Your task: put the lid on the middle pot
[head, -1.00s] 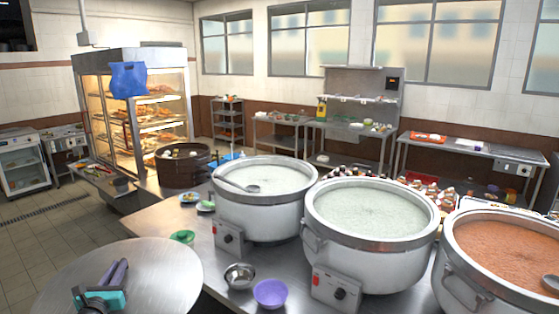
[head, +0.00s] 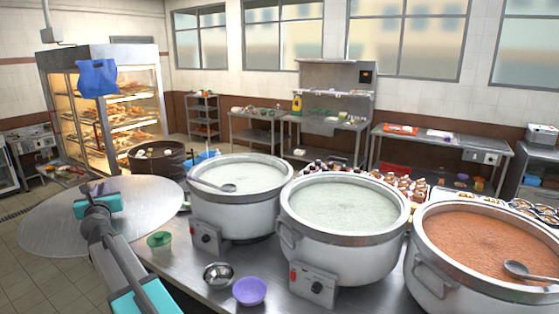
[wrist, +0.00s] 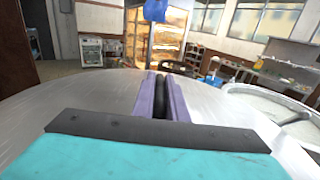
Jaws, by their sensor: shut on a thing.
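The lid (head: 60,222) is a wide, round, flat metal disc at the left of the head view, left of the pots and roughly level. My gripper (head: 97,188), teal with purple fingers, is shut on the lid's dark handle (wrist: 159,95), seen between the fingers in the wrist view. The middle pot (head: 340,250) is large and white with a steel rim. It is open and full of pale, greenish-white congee (head: 345,206). The lid is well apart from it, with the left pot in between.
The left pot (head: 235,212) holds pale congee and a ladle (head: 215,186). The right pot (head: 480,295) holds orange congee and a ladle. A green cup (head: 159,241), a metal bowl (head: 218,275) and a purple bowl (head: 250,291) stand along the counter's front.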

